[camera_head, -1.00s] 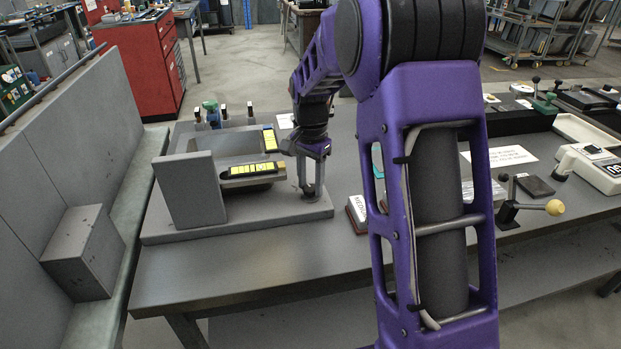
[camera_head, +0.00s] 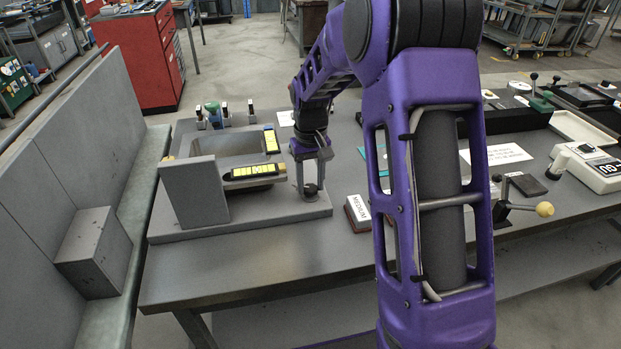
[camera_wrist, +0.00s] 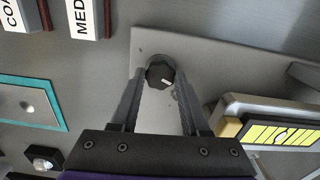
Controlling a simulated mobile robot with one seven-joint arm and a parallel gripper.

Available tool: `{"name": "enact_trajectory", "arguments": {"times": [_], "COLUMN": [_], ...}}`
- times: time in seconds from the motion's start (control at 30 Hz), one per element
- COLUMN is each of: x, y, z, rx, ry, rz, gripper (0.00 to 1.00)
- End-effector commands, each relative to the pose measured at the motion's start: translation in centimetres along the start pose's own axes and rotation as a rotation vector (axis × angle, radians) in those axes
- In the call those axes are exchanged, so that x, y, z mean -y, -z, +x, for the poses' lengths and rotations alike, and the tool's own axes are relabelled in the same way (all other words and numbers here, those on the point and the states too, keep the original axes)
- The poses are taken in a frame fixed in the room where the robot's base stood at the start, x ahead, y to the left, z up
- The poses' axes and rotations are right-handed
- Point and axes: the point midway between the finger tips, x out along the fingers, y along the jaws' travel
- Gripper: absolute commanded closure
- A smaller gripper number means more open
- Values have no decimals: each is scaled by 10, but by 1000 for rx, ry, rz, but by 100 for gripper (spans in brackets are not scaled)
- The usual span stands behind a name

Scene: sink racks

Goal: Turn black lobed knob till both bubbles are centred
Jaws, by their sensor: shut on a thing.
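The black lobed knob (camera_wrist: 160,73) sits at a corner of the grey base plate. My gripper (camera_head: 311,189) reaches down to it, and in the wrist view its two fingers stand on either side of the knob, shut on it. Two spirit levels with yellow vials lie at the raised plate: the front level (camera_head: 253,172) along its near edge, the side level (camera_head: 271,141) along its right edge. One level also shows in the wrist view (camera_wrist: 282,135), with a pale mark near its vial's middle. The exact bubble positions are too small to tell.
A grey upright block (camera_head: 194,192) stands on the left of the base plate (camera_head: 240,219). A MEDIUM label block (camera_head: 357,212) is to the right of my gripper. A lever with a yellow ball (camera_head: 544,209) stands further right. The front of the table is clear.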

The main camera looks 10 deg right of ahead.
Motion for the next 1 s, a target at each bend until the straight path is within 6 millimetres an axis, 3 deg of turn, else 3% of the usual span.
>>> {"name": "enact_trajectory", "arguments": {"times": [0.5,1.0], "x": [0,0], "y": [-1,-2], "z": [2,4], "rx": [4,6], "ry": [2,2], "rz": [-331,-389], "gripper": [100,100]}}
